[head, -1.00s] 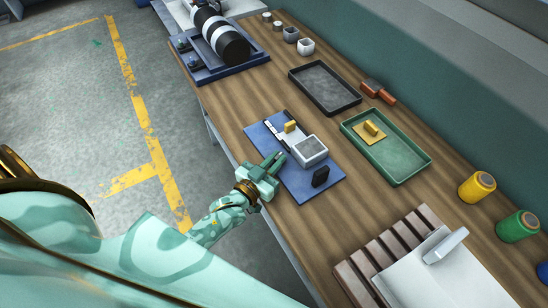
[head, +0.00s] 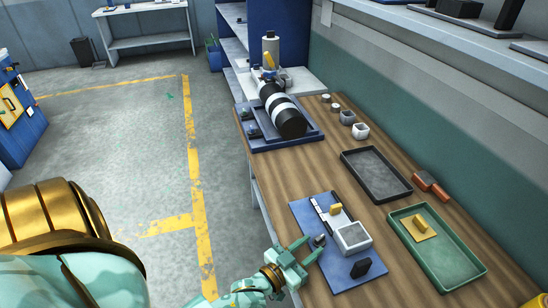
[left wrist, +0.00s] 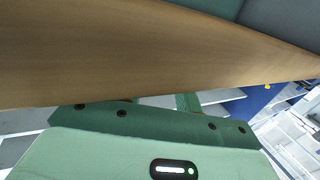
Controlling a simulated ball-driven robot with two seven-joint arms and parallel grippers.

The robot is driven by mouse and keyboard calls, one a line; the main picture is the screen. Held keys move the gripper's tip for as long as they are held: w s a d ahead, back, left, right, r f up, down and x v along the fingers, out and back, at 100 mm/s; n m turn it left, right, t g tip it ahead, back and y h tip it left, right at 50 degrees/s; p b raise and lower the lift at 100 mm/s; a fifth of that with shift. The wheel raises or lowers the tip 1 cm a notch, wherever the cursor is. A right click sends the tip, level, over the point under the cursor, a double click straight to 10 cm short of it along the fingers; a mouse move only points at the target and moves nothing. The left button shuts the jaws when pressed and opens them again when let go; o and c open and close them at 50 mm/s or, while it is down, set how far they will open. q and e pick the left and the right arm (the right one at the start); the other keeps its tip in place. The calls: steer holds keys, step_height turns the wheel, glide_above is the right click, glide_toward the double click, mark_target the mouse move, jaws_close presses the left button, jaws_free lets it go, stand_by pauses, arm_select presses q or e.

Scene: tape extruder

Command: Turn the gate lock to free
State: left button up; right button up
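A blue board (head: 307,217) near the table's left edge carries a pale rail, an upright yellow tab (head: 336,209), a grey box with a light top (head: 352,238) and a black block (head: 361,268). A small dark grey piece (head: 319,240) sits at the board's left side; I cannot tell whether it is the gate lock. My left gripper (head: 314,248) is open at that edge, its fingertips close to the dark piece. Contact is not clear. The left wrist view shows mostly gripper body and wood. My right gripper is not in view.
A green tray (head: 465,268) with a yellow piece and an empty dark tray (head: 349,157) lie to the right. Two orange-brown handled items (head: 430,185) lie between the trays and wall.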

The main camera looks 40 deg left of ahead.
arm_select(q)
steer(key=s+a+p, duration=0.1)
steer(key=s+a, duration=0.1)
steer(key=s, duration=1.1)
steer(key=shift+s, duration=0.1)
